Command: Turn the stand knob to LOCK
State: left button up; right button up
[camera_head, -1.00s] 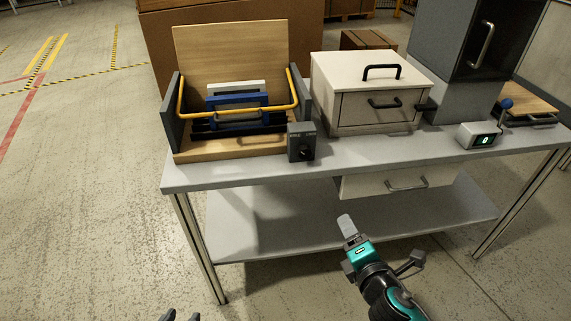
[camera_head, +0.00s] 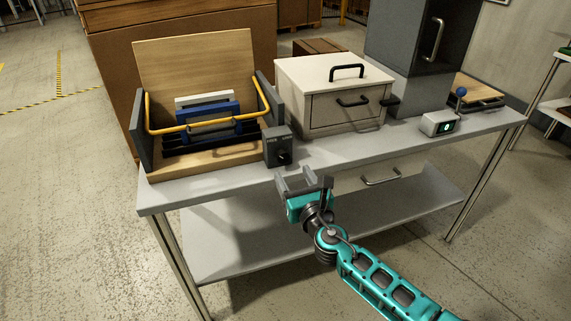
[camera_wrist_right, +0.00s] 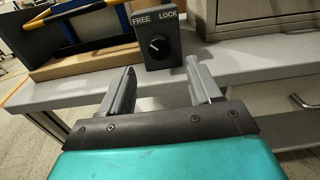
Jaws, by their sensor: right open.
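The stand knob (camera_head: 283,157) is a round black knob on a dark grey box (camera_head: 271,142) at the table's front edge, right of the wooden stand. In the right wrist view the knob (camera_wrist_right: 159,48) sits below the labels FREE on the left and LOCK on the right. Its white mark points up and left, toward FREE. My right gripper (camera_head: 302,179) is open and empty, in front of and slightly below the box, apart from it. In the wrist view its two fingers (camera_wrist_right: 160,84) point toward the box, one to each side. My left gripper is out of view.
The wooden stand (camera_head: 200,62) with a yellow bar (camera_head: 207,127) holds blue and white frames left of the box. A beige drawer cabinet (camera_head: 335,92) stands close on the right. The grey tabletop (camera_head: 350,150) has a bare front strip. A small display box (camera_head: 438,124) is farther right.

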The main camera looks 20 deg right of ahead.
aim_at(284, 159)
jog(key=w+b, duration=0.1)
jog(key=w, duration=0.5)
jog(key=shift+w+a, duration=0.1)
jog(key=shift+a, duration=0.05)
jog(key=c, duration=1)
